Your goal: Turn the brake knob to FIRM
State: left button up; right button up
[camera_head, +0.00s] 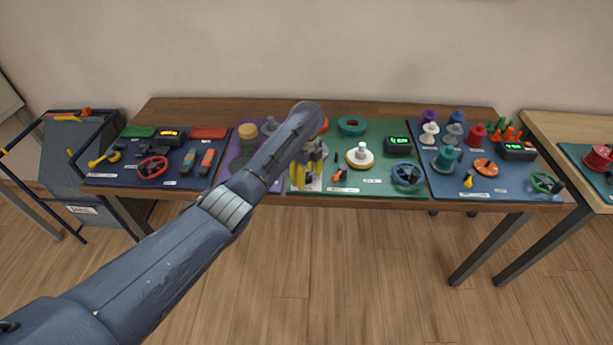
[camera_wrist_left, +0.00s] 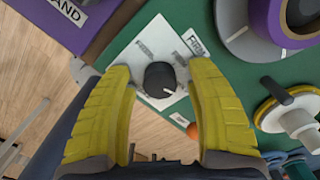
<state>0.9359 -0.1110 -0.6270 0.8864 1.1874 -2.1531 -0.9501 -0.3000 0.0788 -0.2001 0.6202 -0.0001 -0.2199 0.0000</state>
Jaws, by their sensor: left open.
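The brake knob (camera_wrist_left: 160,80) is small, round and black in the left wrist view. It sits on a white card (camera_wrist_left: 158,42) on the green mat. A short pale mark shows on its lower right side. A label reading FIRM (camera_wrist_left: 196,40) lies up and right of the knob; another label (camera_wrist_left: 146,50) up and left is too blurred to read surely. My left gripper (camera_wrist_left: 160,70) is open, its yellow fingers on either side of the knob with gaps showing. In the head view my left gripper (camera_head: 308,177) is over the green mat's left end and hides the knob. My right gripper is not in view.
The green mat (camera_head: 375,184) also holds a white-topped spool (camera_head: 360,155), a blue handwheel (camera_head: 407,174) and a small display box (camera_head: 398,144). A purple spool (camera_wrist_left: 290,22) stands near the knob in the wrist view. The table's front edge is close by.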

pick_arm(q)
grip_shut()
dwell(0.3)
jog(key=shift+n, duration=0.3)
jog(key=n, duration=0.9)
jog(key=shift+n, duration=0.4)
jog(key=shift+a+n, duration=0.1)
jog(key=shift+n, duration=1.5)
